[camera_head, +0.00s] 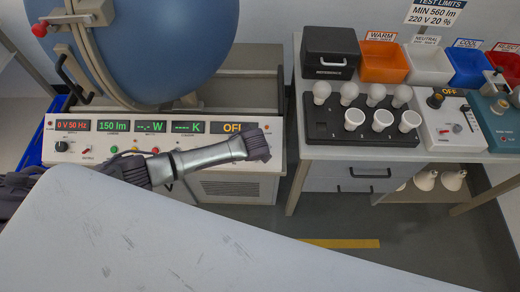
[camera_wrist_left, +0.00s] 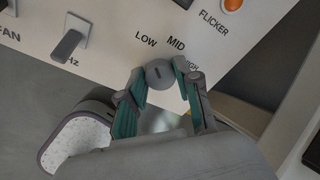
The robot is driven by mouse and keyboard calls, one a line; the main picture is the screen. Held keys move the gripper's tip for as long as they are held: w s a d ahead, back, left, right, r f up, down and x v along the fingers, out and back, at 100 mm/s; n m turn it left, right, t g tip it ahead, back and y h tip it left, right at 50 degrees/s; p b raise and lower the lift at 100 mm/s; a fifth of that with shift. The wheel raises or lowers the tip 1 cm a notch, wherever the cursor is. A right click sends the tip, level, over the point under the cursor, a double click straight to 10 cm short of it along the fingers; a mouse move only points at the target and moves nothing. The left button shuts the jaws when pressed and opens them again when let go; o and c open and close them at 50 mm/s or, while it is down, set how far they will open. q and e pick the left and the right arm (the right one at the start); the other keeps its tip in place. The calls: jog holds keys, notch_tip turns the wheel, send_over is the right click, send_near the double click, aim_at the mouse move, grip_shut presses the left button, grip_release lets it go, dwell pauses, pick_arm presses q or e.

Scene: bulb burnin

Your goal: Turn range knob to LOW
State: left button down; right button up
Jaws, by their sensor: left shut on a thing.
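The range knob (camera_wrist_left: 159,73) is a small round grey knob on a white panel in the left wrist view. The labels LOW and MID stand above it, and a third label at its right is partly covered by a finger. A short dark mark shows on its face; I cannot tell which label it points to. My left gripper (camera_wrist_left: 160,80) is shut on the knob, with one teal-padded finger at each side. In the head view my left arm reaches across the front of the console (camera_head: 235,190); it hides the knob and the fingers. My right gripper is not in view.
A toggle switch (camera_wrist_left: 70,45) stands left of the knob, and an orange FLICKER lamp (camera_wrist_left: 232,4) is above right. A big blue sphere (camera_head: 150,45) sits on the console. The bench (camera_head: 350,152) at right holds a bulb rack (camera_head: 342,128) and several bins.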

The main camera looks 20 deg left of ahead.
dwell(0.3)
pick_arm(q)
jog(key=c, duration=0.8)
grip_release()
jog(key=v, duration=1.2)
